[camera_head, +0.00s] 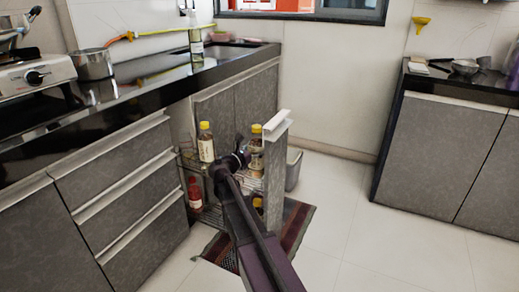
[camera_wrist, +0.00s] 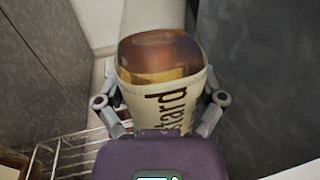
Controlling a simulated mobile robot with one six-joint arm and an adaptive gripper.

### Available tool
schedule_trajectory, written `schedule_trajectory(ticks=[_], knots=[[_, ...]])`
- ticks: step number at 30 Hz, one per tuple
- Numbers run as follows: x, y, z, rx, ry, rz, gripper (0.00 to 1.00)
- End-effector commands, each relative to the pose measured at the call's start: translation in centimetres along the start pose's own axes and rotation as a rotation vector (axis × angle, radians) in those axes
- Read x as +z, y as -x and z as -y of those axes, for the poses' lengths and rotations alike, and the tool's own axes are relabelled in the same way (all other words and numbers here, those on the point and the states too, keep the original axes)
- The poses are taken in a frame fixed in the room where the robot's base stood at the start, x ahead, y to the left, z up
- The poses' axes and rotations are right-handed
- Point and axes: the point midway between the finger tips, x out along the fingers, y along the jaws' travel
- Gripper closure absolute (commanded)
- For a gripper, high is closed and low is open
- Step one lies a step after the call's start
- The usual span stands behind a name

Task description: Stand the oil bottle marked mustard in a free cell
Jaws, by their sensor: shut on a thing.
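My gripper (camera_head: 243,157) is shut on the mustard oil bottle (camera_wrist: 170,85). In the wrist view the bottle's pale label shows the letters "stard", with amber-brown oil beyond it, and a finger lies along each side. In the head view the held bottle appears to be the yellow-capped one (camera_head: 256,142) beside the front panel of the pull-out rack (camera_head: 275,165). My gripper partly covers it, so I cannot tell whether its base touches the shelf. Another yellow-capped bottle (camera_head: 206,143) stands upright at the rack's left. The cells are mostly hidden.
A red bottle (camera_head: 194,193) and a yellow-capped bottle (camera_head: 258,204) are on the lower tier. Rack wires (camera_wrist: 70,150) show at lower left in the wrist view. Drawers (camera_head: 115,180) flank the rack on the left. A grey bin (camera_head: 294,169) stands behind. Floor at right is clear.

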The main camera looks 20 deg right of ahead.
Motion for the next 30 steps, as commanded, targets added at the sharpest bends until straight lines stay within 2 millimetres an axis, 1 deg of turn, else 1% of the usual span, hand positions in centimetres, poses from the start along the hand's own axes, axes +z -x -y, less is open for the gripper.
schedule_trajectory(ticks=[1,3,15,30], knots=[[-0.5,0.0,0.0,0.0,0.001,0.001,0.73],[-0.9,0.0,0.0,0.0,0.001,0.001,0.73],[-2.7,0.0,0.0,0.0,0.001,0.002,0.73],[-3.1,0.0,0.0,0.0,0.001,0.001,0.73]])
